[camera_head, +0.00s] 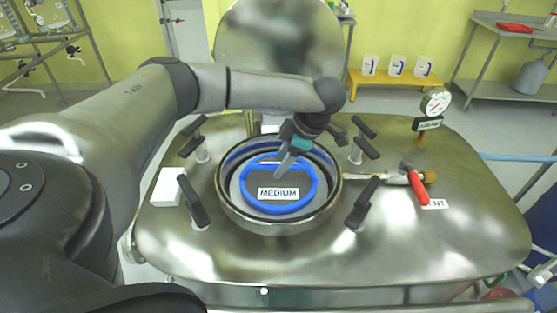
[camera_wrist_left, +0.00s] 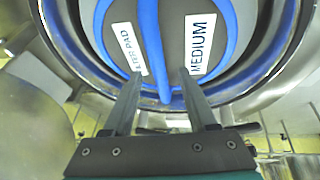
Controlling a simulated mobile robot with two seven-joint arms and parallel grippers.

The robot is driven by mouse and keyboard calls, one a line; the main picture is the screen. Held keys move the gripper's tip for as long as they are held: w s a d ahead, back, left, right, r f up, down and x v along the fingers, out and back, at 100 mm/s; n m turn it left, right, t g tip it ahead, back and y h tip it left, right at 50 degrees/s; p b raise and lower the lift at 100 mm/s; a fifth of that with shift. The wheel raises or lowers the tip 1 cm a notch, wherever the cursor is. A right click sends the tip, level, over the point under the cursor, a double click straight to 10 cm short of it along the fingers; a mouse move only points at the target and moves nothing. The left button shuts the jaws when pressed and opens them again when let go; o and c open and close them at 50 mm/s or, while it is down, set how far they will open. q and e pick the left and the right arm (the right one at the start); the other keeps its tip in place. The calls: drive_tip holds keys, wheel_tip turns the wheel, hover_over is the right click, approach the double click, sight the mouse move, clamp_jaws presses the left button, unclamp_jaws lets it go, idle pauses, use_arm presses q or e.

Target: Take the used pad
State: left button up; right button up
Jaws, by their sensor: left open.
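The used pad (camera_head: 252,193) is a grey disc with a blue rim and a "MEDIUM" label, lying inside the round steel opening (camera_head: 232,213) in the vessel top. In the left wrist view the pad (camera_wrist_left: 178,22) also bears a partly cut-off label ending in "PAD", and a blue bar (camera_wrist_left: 150,40) crosses it. My left gripper (camera_head: 281,174) is over the pad, pointing down. In the left wrist view its open fingers (camera_wrist_left: 160,82) stand on either side of the blue bar, with gaps. Whether the fingertips touch the pad is unclear. My right gripper is not in view.
Several black clamp handles (camera_head: 193,202) surround the opening. The raised round lid (camera_head: 277,45) stands behind it. A white block (camera_head: 168,187) is at left; a red-handled valve (camera_head: 417,187) and a gauge (camera_head: 435,102) are at right. White containers stand on a yellow bench (camera_head: 394,81) behind.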

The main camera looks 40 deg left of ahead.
use_arm(q)
drive_tip(key=shift+a+f, duration=0.15)
drive_tip(key=shift+f, duration=0.2)
drive_tip(key=shift+f, duration=0.25)
idle(0.3)
clamp_jaws()
idle(0.5)
idle(1.0)
